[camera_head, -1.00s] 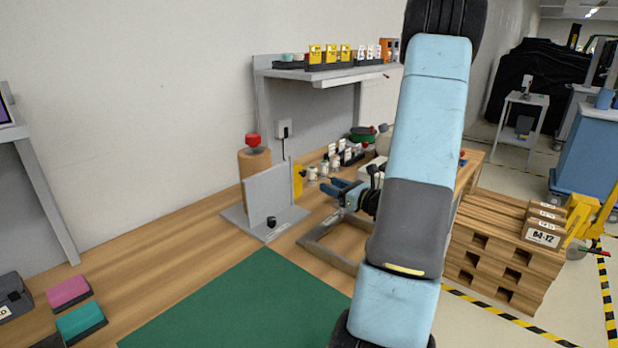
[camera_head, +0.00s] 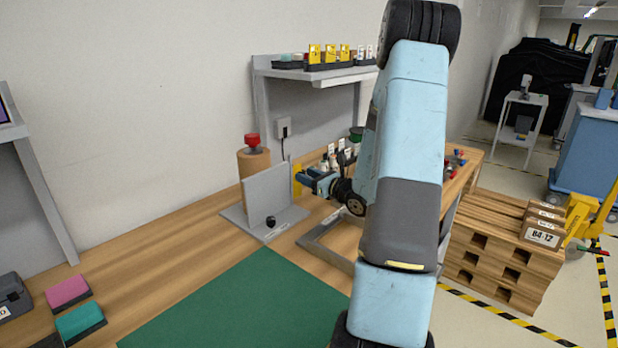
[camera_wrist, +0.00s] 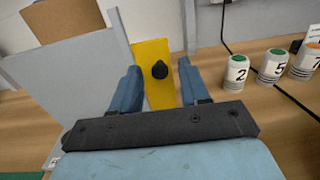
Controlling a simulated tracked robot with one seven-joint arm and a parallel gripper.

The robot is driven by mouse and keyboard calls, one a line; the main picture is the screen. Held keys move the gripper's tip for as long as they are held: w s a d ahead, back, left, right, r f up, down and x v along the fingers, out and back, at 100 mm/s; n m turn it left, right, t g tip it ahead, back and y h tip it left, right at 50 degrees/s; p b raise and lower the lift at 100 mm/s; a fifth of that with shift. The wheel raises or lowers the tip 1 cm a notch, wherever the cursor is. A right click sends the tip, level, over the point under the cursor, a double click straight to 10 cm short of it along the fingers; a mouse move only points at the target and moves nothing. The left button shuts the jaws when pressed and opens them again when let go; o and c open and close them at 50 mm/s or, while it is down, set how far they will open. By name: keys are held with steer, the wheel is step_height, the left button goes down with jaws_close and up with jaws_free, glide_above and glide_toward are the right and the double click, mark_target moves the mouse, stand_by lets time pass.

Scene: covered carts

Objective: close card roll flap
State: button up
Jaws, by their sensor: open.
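A grey upright panel (camera_head: 268,190) stands on a grey base on the bench, with a brown card roll (camera_head: 254,163) behind it. A narrow yellow flap (camera_head: 297,176) stands at the panel's right edge. In the wrist view the yellow flap (camera_wrist: 151,52) carries a black knob (camera_wrist: 160,69), and the grey panel (camera_wrist: 80,75) is on the left. My gripper (camera_wrist: 158,66) is open, its blue fingers on either side of the knob in the picture. Whether they touch it I cannot tell. In the head view my gripper (camera_head: 302,179) is right beside the flap.
Numbered white bottles (camera_wrist: 236,74) stand to the right, with a black cable (camera_wrist: 252,70) nearby. A grey frame (camera_head: 325,243) lies in front on the bench. A shelf (camera_head: 315,73) hangs above. The green mat (camera_head: 240,300) is clear.

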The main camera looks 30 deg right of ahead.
jaws_close()
stand_by(0.3)
steer(key=shift+w+d+n+g+y, duration=0.25)
steer(key=shift+n+g+y, duration=0.45)
steer(key=shift+y, duration=0.35)
steer(key=shift+w+d+n+g+y, duration=0.1)
steer(key=shift+w+n+g+y, duration=0.35)
steer(key=shift+n+y, duration=0.5)
steer(key=shift+w+d+n+g+y, duration=0.25)
steer(key=shift+n+g+y, duration=0.4)
steer(key=shift+y, duration=0.45)
steer(key=shift+a, duration=0.1)
jaws_free()
